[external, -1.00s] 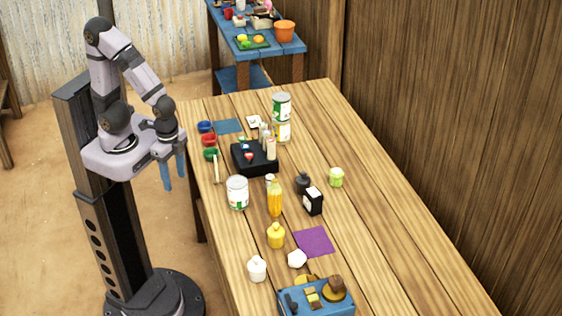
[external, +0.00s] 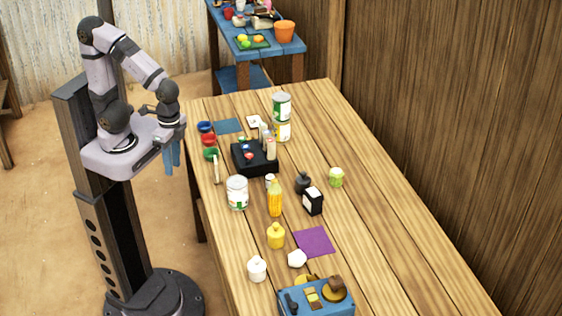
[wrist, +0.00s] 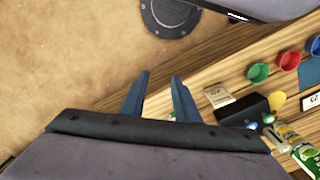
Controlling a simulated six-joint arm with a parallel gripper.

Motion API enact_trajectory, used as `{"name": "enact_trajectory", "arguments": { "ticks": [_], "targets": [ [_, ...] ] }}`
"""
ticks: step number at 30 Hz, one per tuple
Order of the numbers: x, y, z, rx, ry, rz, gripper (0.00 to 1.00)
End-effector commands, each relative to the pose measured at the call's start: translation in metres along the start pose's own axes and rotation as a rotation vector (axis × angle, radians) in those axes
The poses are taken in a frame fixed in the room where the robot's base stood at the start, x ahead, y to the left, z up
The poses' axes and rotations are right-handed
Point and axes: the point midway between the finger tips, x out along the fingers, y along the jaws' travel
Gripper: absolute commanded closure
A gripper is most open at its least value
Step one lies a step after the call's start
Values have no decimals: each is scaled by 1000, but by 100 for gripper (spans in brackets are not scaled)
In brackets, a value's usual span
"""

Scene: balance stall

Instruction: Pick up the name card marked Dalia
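No card can be read as Dalia at this size. A pale card with small dark marks (wrist: 219,96) lies near the table's edge in the wrist view, and a white card (wrist: 310,101) is partly cut off at the right. In the external view a white card with a dark mark (external: 254,121) lies at the far end of the table, and a thin pale piece (external: 216,169) stands near the left edge. My gripper (external: 172,165) hangs left of the table, above the floor side, apart from everything. Its two blue fingers (wrist: 158,80) are spread and empty.
Blue, red and green bowls (external: 209,154) line the left edge beside a black box (external: 254,158). Stacked cans (external: 282,105), a white can (external: 237,193), a yellow bottle (external: 275,197) and a blue tray (external: 316,300) stand around.

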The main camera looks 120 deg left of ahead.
Motion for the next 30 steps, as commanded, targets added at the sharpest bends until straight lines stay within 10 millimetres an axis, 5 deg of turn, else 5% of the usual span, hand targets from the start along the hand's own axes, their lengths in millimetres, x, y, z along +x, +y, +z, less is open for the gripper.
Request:
{"name": "enact_trajectory", "arguments": {
  "ticks": [8, 17, 30],
  "targets": [
    [3, -17, -1, -304, -128, 106, 72],
    [3, -50, -14, -886, -354, 388, 72],
    [-7, -144, -43, -1620, -581, 991, 72]
  ]
}}
